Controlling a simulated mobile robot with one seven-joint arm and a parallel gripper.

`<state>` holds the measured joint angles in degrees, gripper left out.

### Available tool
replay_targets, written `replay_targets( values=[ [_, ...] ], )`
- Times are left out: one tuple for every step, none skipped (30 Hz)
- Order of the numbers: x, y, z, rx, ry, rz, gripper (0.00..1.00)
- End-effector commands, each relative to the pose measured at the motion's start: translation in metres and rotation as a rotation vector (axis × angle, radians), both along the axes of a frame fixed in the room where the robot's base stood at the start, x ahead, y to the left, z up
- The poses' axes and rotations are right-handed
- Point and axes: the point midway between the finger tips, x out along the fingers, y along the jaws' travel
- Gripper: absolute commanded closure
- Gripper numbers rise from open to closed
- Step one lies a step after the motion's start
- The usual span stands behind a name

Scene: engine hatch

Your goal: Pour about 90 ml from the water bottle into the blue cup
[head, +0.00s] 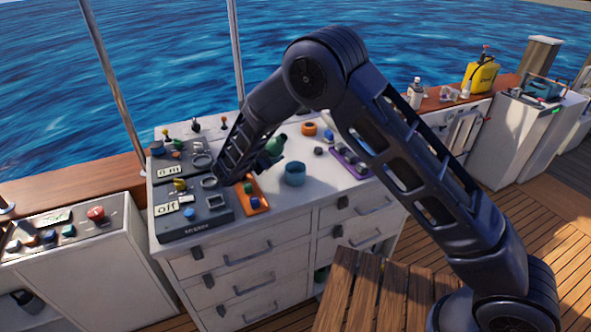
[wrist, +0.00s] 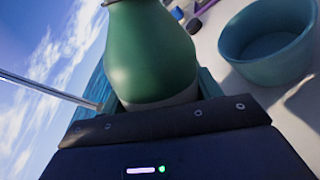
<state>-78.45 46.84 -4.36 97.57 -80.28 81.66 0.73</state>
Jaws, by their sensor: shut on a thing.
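The water bottle (wrist: 150,50) is green and fills the middle of the wrist view, between my gripper's fingers. In the head view the bottle (head: 276,144) shows as a small green shape, partly hidden by my gripper and tilted. My gripper (head: 265,163) is shut on the bottle above the white cabinet top. The blue cup (head: 295,175) stands upright on the cabinet top, just right of and below the gripper in the head view. The cup also shows at the right of the wrist view (wrist: 270,62), apart from the bottle.
An orange tray (head: 262,208) with small items lies left of the cup. A purple tray (head: 352,166) lies to its right, an orange ring (head: 309,129) behind. Dark switch panels (head: 190,222) cover the cabinet's left. The white top around the cup is mostly clear.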

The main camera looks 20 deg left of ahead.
Motion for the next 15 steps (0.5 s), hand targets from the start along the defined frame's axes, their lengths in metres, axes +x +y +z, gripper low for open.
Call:
replay_targets(
  values=[
    [0.000,0.000,0.000,-0.035,0.003,0.000,0.70],
    [0.000,0.000,-0.004,-0.061,0.006,0.000,0.70],
    [0.000,0.001,-0.007,-0.093,0.009,0.000,0.70],
    [0.000,0.001,-0.010,-0.119,0.011,-0.001,0.70],
    [0.000,0.001,-0.012,-0.145,0.013,-0.001,0.70],
    [0.001,0.002,-0.015,-0.176,0.016,-0.001,0.70],
    [0.001,0.002,-0.013,-0.195,0.017,0.000,0.70],
    [0.001,0.002,-0.013,-0.218,0.020,0.001,0.70],
    [0.001,0.003,-0.013,-0.248,0.023,0.001,0.70],
    [0.001,0.003,-0.013,-0.270,0.024,0.000,0.70],
    [0.001,0.003,-0.013,-0.291,0.026,0.000,0.70],
    [0.001,0.003,-0.013,-0.322,0.030,0.000,0.70],
    [0.001,0.003,-0.010,-0.342,0.031,0.001,0.70],
    [0.001,0.003,-0.008,-0.362,0.033,0.002,0.70],
    [0.001,0.003,-0.005,-0.389,0.036,0.002,0.70]
  ],
)
